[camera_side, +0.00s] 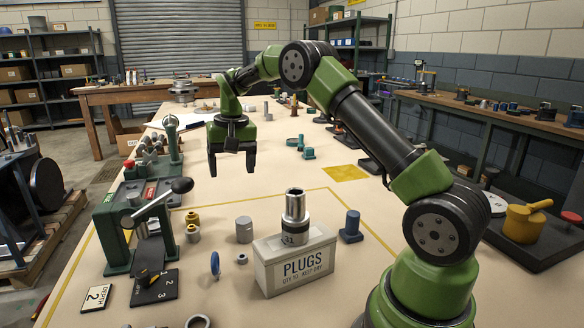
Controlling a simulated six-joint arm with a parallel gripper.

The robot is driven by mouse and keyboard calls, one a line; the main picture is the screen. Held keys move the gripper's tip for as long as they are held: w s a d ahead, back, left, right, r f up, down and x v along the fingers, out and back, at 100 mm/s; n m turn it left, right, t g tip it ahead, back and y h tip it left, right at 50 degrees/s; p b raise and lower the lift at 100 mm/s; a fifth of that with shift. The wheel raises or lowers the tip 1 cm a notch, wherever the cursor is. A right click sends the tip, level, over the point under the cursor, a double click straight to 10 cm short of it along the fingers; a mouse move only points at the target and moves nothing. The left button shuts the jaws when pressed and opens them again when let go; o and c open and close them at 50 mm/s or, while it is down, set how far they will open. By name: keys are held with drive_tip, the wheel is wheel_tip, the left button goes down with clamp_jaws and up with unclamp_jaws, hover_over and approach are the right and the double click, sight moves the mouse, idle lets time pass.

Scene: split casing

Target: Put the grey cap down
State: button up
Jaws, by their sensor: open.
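My gripper (231,169) hangs above the far middle part of the table, fingers pointing down. Its fingers are apart and nothing shows between them. A plain grey cylinder (244,230) stands upright on the table, nearer the camera than my gripper and apart from it. A smaller grey piece (241,258) lies just in front of that cylinder. I cannot tell for sure which grey part is the cap.
A green lever press (120,232) stands at the left, its lever reaching over the table. Brass-coloured parts (192,218), a blue disc (215,264) and a blue stepped part (351,227) stand around the box. A yellow mat (344,173) lies flat farther back.

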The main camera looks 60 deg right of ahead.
drive_tip(key=s+a+r+n+t, duration=0.2)
drive_tip(key=s+a+r+t, duration=0.1)
drive_tip(key=s+a+r, duration=1)
drive_tip(key=s+a+f+n+t+y, duration=0.1)
drive_tip(key=s+a+n+t+y, duration=0.1)
drive_tip(key=s, duration=1.1)
drive_tip(key=shift+a+t, duration=0.6)
